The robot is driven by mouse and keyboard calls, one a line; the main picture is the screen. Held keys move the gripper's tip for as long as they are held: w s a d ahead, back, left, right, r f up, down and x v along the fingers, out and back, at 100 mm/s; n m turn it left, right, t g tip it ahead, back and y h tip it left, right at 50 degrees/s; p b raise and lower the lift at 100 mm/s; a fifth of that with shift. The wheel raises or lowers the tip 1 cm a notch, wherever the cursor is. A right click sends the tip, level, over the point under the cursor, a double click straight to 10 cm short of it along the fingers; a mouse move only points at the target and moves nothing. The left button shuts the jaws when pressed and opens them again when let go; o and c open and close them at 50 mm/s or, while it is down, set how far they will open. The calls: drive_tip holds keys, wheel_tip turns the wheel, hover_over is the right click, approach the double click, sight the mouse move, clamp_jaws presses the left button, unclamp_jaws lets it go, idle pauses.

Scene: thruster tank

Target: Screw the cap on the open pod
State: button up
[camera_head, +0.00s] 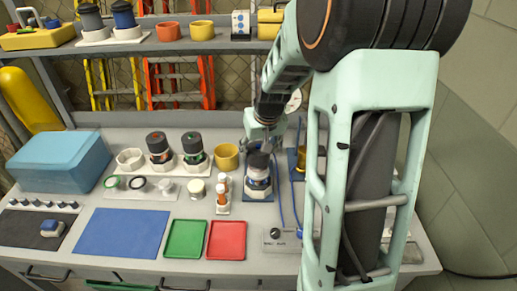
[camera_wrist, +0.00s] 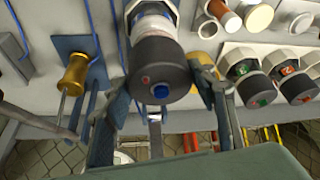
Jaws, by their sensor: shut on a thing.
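The pod (camera_head: 258,183) stands upright on a white base near the middle of the bench, with a dark cap (camera_head: 258,160) at its top. In the wrist view the dark cap (camera_wrist: 158,68) has a blue centre and a small red mark, and the pod body (camera_wrist: 153,22) shows beyond it. My gripper (camera_wrist: 165,98) has one finger on each side of the cap and is shut on it. In the head view my gripper (camera_head: 263,140) is just behind the cap. I cannot tell whether the cap's threads are engaged.
Two capped pods, red-marked (camera_head: 158,150) and green-marked (camera_head: 193,150), stand left of a yellow cup (camera_head: 227,157). A yellow-handled screwdriver (camera_wrist: 74,75) and blue cables are close by. The blue mat (camera_head: 121,232) is clear.

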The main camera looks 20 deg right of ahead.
sight(258, 159)
drive_tip(key=shift+f+b, duration=2.1)
drive_tip(key=shift+f, duration=0.15)
idle(1.2)
drive_tip(key=o, duration=1.2)
drive_tip(key=shift+r, duration=0.1)
drive_tip(key=v, duration=1.2)
